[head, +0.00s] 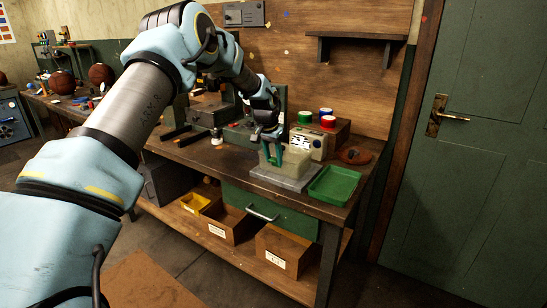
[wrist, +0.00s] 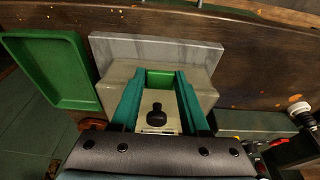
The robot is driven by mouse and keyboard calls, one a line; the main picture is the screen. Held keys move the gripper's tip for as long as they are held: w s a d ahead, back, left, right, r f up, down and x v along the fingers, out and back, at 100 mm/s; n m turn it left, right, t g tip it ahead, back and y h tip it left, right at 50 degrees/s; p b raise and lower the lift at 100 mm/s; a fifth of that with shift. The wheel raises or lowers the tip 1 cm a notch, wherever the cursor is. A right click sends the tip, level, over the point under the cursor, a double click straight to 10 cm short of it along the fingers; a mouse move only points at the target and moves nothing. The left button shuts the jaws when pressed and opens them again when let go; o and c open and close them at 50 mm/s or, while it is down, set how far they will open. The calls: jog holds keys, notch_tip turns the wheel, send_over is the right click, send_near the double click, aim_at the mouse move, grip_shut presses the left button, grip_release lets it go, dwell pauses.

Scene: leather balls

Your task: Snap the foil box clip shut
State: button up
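A black knob (wrist: 157,114) stands on a pale surface between the fingers. The clip is not clearly made out.
A green tray (head: 333,184) lies right of the plate. A pale labelled device (head: 311,143) and a wooden block with red, green and blue spools (head: 326,113) stand behind. A brown leather piece (head: 354,155) lies to the right. Bins fill the lower shelf.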

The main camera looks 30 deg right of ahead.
jog(key=o, duration=0.4)
jog(key=shift+c, duration=0.2)
jog(key=shift+r, duration=0.15)
jog(key=b+v, duration=0.3)
jog(key=v, duration=0.7)
jog(key=shift+r+b, duration=0.3)
jog(key=shift+b, duration=0.1)
jog(key=shift+a, duration=0.15)
jog(key=s+a+f+n+y, duration=0.1)
jog(key=s+a+n, duration=0.15)
jog(key=a, duration=1.05)
jog(key=s+a+n, duration=0.1)
jog(key=a+n, duration=0.2)
jog(key=a, duration=1)
jog(key=s+a+f+n, duration=0.2)
jog(key=s+a, duration=0.6)
jog(key=a, duration=0.1)
jog(key=s+a+f+n+y, duration=0.1)
jog(key=s+a+f+n, duration=0.1)
jog(key=s+a, duration=0.6)
jog(key=shift+s+a+f+n, duration=0.2)
jog(key=shift+a+n, duration=0.55)
jog(key=shift+a, duration=0.25)
